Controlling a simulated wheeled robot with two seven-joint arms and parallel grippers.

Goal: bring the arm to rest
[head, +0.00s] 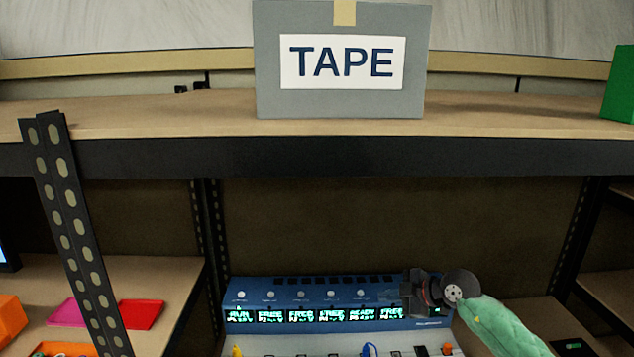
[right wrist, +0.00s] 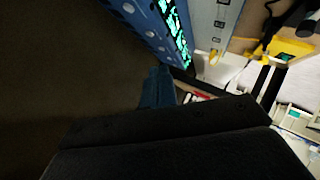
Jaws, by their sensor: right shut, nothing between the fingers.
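My right gripper (head: 420,284) shows in the head view at the right end of the blue freeze dryer (head: 300,296), in front of or beside its upper right corner. Its arm comes in from the lower right in a green sleeve. In the right wrist view the gripper's dark body fills the bottom, and its fingers (right wrist: 158,88) are together with nothing held. The freeze dryer's panel with lit displays also shows in the right wrist view (right wrist: 150,25). I cannot tell whether the gripper touches the dryer. My left gripper is not in view.
A grey box labelled TAPE (head: 340,95) stands on the upper shelf (head: 180,112), above the dryer. A perforated black post (head: 75,220) rises at the left. Pink and red trays (head: 140,314) and an orange bin (head: 10,320) are lower left. A green box (head: 620,85) is upper right.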

